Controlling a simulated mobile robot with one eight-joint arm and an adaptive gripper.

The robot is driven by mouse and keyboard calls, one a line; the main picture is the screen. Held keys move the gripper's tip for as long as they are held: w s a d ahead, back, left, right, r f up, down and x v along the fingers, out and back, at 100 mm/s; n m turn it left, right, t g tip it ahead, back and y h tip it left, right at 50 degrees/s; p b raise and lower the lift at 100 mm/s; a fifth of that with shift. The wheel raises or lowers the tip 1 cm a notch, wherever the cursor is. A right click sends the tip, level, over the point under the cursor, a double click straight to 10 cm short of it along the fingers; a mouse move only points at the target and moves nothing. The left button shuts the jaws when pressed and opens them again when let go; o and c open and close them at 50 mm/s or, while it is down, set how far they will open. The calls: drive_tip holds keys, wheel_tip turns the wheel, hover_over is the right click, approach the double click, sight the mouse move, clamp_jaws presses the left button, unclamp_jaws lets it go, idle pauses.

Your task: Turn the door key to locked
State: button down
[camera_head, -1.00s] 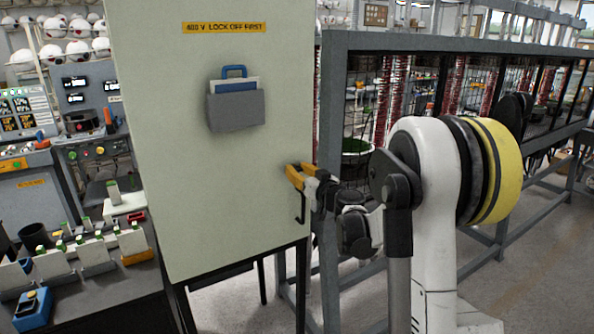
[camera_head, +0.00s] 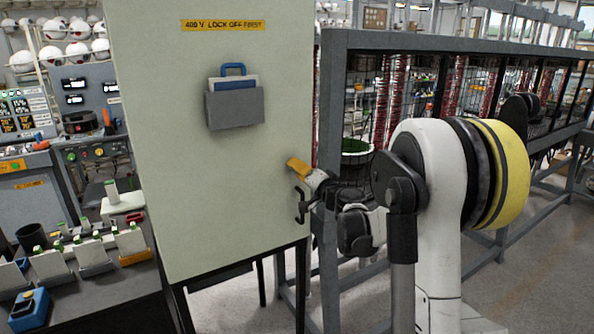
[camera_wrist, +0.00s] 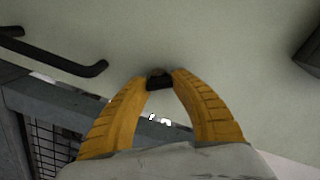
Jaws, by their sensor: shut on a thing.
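The pale cabinet door (camera_head: 200,190) stands upright in front of me. My gripper (camera_head: 298,166) is at its right edge, just above a black handle (camera_head: 300,208). In the wrist view my orange fingers (camera_wrist: 160,76) close on a small dark piece at the door face, which looks like the key (camera_wrist: 159,84). Only a little of the key shows between the fingertips, so its angle is hard to tell. In the head view the fingers hide the key. The handle also shows at the left of the wrist view (camera_wrist: 50,53).
A grey pocket (camera_head: 235,110) with a blue-handled item hangs on the door, under a yellow label (camera_head: 223,25). A grey frame with mesh (camera_head: 330,120) stands close to the right of the door. A dark bench with several fixtures (camera_head: 90,295) is at the left.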

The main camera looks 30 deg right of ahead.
drive_tip(key=m, duration=0.7)
idle(0.6)
drive_tip(key=c, duration=1.1)
unclamp_jaws()
drive_tip(key=shift+f, duration=0.1)
drive_tip(key=shift+o, duration=0.2)
drive_tip(key=s, duration=1.2)
drive_tip(key=shift+d+b, duration=0.2)
drive_tip(key=shift+b, duration=0.1)
